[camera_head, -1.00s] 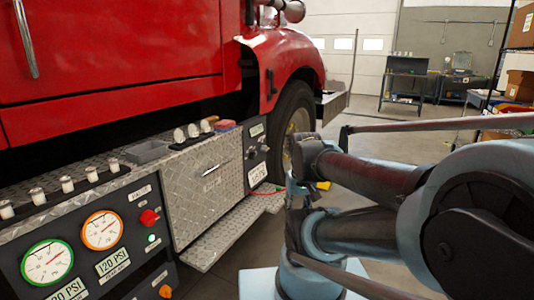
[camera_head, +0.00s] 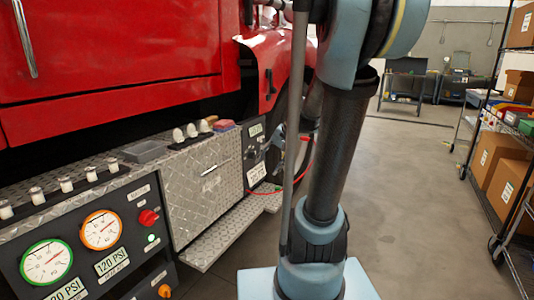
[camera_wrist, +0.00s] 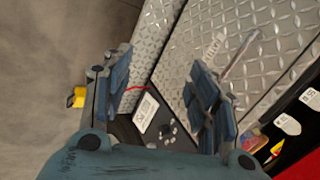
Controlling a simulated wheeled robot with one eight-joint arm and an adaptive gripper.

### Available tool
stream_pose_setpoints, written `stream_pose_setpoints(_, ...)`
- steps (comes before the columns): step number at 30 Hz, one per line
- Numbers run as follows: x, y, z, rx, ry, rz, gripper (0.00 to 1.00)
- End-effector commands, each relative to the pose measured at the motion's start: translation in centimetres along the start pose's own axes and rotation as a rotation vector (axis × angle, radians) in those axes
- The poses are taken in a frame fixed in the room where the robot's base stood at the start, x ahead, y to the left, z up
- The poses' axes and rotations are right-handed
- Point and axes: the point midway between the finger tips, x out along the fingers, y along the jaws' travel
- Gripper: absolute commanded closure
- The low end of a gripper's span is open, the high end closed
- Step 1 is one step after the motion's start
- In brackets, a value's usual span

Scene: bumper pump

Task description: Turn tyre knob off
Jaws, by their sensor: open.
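A dark panel (camera_head: 252,150) with labels and small dark knobs sits at the far end of the diamond-plate step box, by the truck's wheel. In the wrist view, the panel (camera_wrist: 145,128) shows between my fingers, with a white label (camera_wrist: 147,112) and small dark knobs (camera_wrist: 166,130). I cannot tell which of these is the tyre knob. My gripper (camera_wrist: 160,98) is open and empty, with the panel beyond its fingertips. In the head view, my gripper (camera_head: 279,138) is small and partly hidden beside the panel.
A red hose (camera_head: 262,191) runs from the panel's foot and curves up near my gripper. A nearer panel has two gauges (camera_head: 101,230) and a red knob (camera_head: 148,217). A shelf of boxes (camera_head: 500,160) stands right. The floor (camera_head: 420,210) between is clear.

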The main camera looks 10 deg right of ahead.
Motion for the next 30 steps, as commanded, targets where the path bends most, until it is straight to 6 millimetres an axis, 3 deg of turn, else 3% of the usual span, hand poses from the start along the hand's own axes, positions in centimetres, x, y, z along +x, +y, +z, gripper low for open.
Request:
stream_pose_setpoints(6, 1.0, -2.6, -6.0, 0.124, -0.007, -0.119, 0.46)
stream_pose_setpoints(15, 3.0, -4.6, -14.3, 0.290, -0.023, -0.286, 0.46)
stream_pose_setpoints(23, 5.1, -4.8, -21.4, 0.429, -0.045, -0.433, 0.46)
stream_pose_setpoints(30, 7.3, -3.7, -27.7, 0.551, -0.070, -0.570, 0.46)
